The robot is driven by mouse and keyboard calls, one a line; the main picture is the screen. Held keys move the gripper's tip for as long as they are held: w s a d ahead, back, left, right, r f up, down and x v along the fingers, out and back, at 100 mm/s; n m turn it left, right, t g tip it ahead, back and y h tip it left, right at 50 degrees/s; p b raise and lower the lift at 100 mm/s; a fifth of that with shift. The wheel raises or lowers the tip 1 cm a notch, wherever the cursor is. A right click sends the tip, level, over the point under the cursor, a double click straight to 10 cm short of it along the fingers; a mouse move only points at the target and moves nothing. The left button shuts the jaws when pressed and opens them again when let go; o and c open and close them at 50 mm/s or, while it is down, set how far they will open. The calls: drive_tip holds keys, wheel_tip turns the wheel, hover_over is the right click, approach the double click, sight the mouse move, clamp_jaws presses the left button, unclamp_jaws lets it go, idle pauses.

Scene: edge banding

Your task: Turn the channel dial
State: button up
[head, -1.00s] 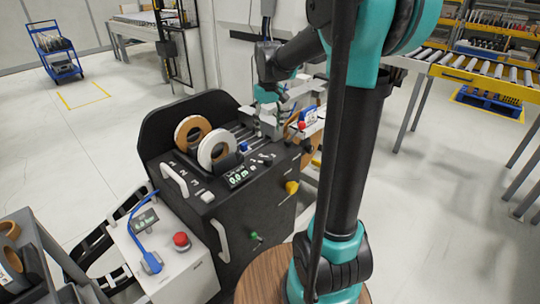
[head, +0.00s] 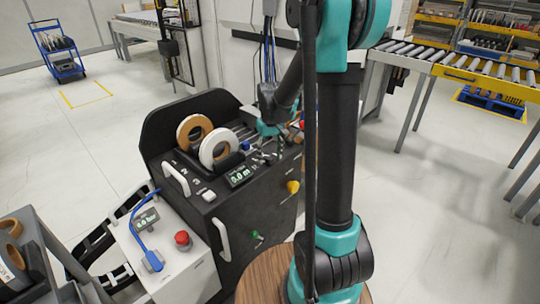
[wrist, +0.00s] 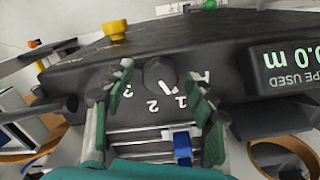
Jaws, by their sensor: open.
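The channel dial (wrist: 158,74) is a dark knob on the black machine's panel, in the middle of the wrist view. The figures 3, 2 and 1 and a letter stand around it. Its white pointer mark points toward the 1. My gripper (wrist: 155,82) is open, with one green-and-grey finger on each side of the dial. I cannot tell whether either finger touches it. In the head view my gripper (head: 270,128) is low over the black machine (head: 262,200), and the dial cannot be made out there.
A blue slider (wrist: 182,148) on metal rails is close to my right finger. A display (wrist: 290,58) and a yellow knob (wrist: 115,30) are near the dial. Two tape rolls (head: 205,140) stand on the machine. A red button (head: 182,238) is on the white box.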

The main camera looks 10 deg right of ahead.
drive_tip(key=shift+c, duration=0.6)
drive_tip(key=c, duration=1)
drive_tip(key=shift+c, duration=0.2)
drive_tip(key=shift+m, duration=0.4)
drive_tip(key=m, duration=0.3)
drive_tip(key=shift+m, duration=0.4)
drive_tip(key=m, duration=0.4)
drive_tip(key=shift+m, duration=0.3)
drive_tip(key=m, duration=0.8)
drive_tip(key=shift+m, duration=0.4)
